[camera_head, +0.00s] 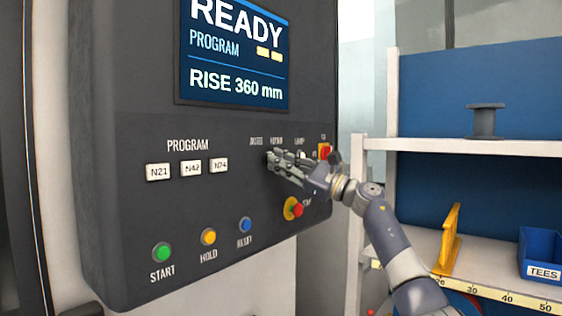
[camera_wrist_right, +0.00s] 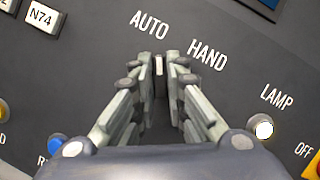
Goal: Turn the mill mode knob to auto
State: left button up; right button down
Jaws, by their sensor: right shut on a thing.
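My right gripper (camera_head: 269,157) reaches in from the right to the dark control panel in the head view. In the right wrist view its fingers (camera_wrist_right: 165,62) are shut on the mill mode knob (camera_wrist_right: 159,66), a small dark knob with a white mark. The mark points up in that picture, near the right end of the AUTO label (camera_wrist_right: 149,25); the HAND label (camera_wrist_right: 207,55) lies to its right. The fingers hide most of the knob, and in the head view they cover it. My left gripper is not in view.
A red and yellow stop button (camera_head: 293,208) sits just below my right gripper. A red switch (camera_head: 324,151) and the lamp knob (camera_wrist_right: 264,129) lie to the right. Green (camera_head: 161,252), yellow and blue buttons line the lower panel. A shelf (camera_head: 470,147) stands at right.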

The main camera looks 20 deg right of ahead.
jog(key=c, duration=1.6)
grip_release()
jog(key=shift+w, duration=0.1)
jog(key=v, duration=1.2)
jog(key=shift+a+f, duration=0.1)
